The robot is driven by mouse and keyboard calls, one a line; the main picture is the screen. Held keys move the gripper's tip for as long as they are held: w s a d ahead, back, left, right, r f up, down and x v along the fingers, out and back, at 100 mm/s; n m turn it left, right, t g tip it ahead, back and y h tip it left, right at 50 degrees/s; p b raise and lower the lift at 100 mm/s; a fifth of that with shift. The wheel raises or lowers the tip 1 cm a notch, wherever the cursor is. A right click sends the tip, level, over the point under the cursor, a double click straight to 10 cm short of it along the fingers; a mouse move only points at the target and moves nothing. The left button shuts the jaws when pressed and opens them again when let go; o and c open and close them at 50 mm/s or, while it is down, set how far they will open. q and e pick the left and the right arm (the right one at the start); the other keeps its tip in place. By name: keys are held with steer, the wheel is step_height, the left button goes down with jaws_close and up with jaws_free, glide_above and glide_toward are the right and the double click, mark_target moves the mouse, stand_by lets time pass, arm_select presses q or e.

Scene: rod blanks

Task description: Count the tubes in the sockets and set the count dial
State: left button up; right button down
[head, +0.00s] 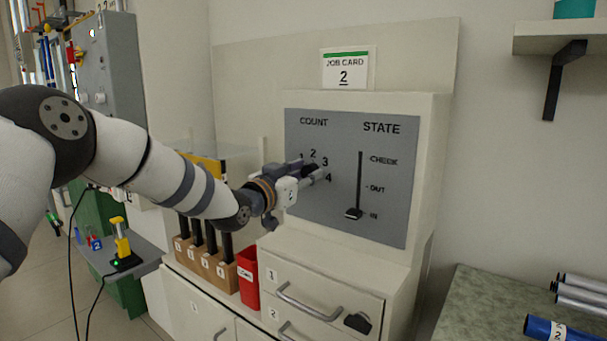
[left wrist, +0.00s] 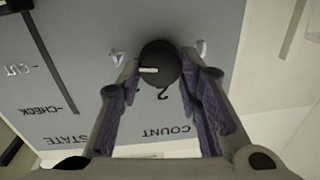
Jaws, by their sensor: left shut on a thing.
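My left gripper (head: 312,174) is at the grey COUNT panel (head: 290,200) in the head view, shut on the count dial. In the left wrist view, upside down, the fingers (left wrist: 160,85) flank the dial (left wrist: 163,58), a round black knob. Its white mark points left in that view, near the 4; the 3 there is hidden by a finger, so I cannot tell the exact setting. Wooden blocks (head: 205,263) with numbered labels hold several upright black tubes (head: 211,235), their tops partly behind my arm. My right gripper is not in view.
The STATE slider (head: 353,213) is down at IN. A job card (head: 346,69) reads 2. A red bin (head: 247,277) stands beside the blocks, left of numbered drawers (head: 310,298). A bench (head: 480,305) at right holds metal rods (head: 582,298) and a blue tube (head: 550,328).

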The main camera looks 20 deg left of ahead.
arm_select(q)
steer(key=shift+r, duration=0.1)
stand_by(0.4)
steer(key=o, duration=1.2)
steer(key=shift+c, duration=0.2)
steer(key=v, duration=1.2)
